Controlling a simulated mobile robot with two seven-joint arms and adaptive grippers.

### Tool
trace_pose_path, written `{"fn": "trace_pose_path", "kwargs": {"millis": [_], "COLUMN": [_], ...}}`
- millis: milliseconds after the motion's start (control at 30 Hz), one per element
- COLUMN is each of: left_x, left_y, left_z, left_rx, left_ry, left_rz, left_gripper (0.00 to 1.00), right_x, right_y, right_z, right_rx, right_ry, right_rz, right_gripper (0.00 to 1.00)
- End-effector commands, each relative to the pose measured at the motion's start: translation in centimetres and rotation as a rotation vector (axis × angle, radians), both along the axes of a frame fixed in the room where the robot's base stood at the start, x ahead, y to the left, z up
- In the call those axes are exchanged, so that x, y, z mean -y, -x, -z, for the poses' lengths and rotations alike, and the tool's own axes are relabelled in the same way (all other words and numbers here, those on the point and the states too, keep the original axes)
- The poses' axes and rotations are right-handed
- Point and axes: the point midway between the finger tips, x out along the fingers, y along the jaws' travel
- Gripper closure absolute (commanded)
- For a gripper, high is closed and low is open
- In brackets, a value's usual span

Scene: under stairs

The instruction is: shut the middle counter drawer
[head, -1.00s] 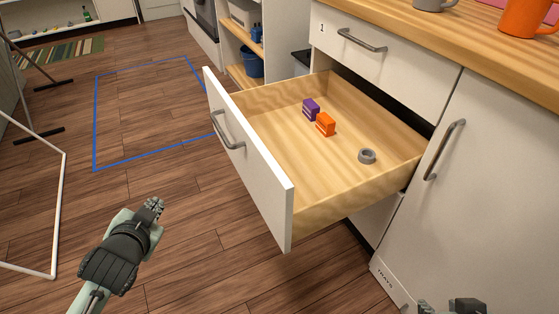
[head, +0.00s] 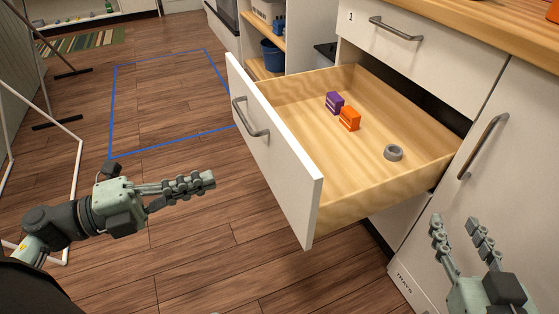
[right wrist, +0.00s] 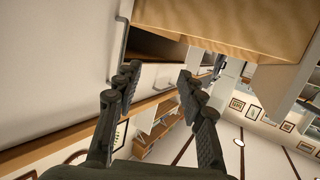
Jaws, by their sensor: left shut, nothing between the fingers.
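The middle counter drawer (head: 275,165) stands pulled far out under the drawer marked 1, its white front and bar handle (head: 250,117) facing left. Its wooden side also shows at the top of the right wrist view (right wrist: 230,28). My left gripper (head: 211,180) is shut and empty, left of the drawer front, pointing right and apart from it. My right gripper (head: 458,228) is open and empty at the lower right, in front of the cabinet door. Its two separated fingers also show in the right wrist view (right wrist: 158,80).
A purple block (head: 334,103), an orange block (head: 350,119) and a grey ring (head: 393,153) lie in the drawer. A cabinet door (head: 500,170) labelled TRAYS is at right. A blue floor outline (head: 112,110) and white stand (head: 78,180) lie left.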

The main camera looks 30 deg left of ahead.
Motion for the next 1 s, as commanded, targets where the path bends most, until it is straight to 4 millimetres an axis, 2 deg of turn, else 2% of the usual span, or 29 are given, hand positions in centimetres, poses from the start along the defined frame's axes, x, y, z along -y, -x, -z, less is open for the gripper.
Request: {"fn": "trace_pose_path", "kwargs": {"millis": [167, 467, 700, 1000], "left_x": [1.3, 5.4, 8.1, 9.1], "left_y": [-1.2, -6.1, -9.2, -10.5], "left_z": [0.0, -0.2, -0.2, 0.0], "left_rx": [0.002, 0.006, 0.003, -0.001], "left_ry": [-0.004, -0.002, -0.001, -0.001], "left_rz": [0.010, 0.010, 0.008, 0.006], "left_gripper": [1.00, 1.00, 1.00, 1.00], "right_x": [-0.1, 0.1, 0.8, 1.2], "right_y": [0.0, 0.0, 0.3, 0.4], "right_z": [-0.2, 0.1, 1.3, 2.0], "right_rx": [0.008, -0.011, -0.065, -0.098], "right_ry": [-0.004, 0.005, 0.028, 0.040], "right_rz": [-0.002, 0.003, 0.014, 0.023], "right_gripper": [0.60, 0.60, 0.60, 0.60]}}
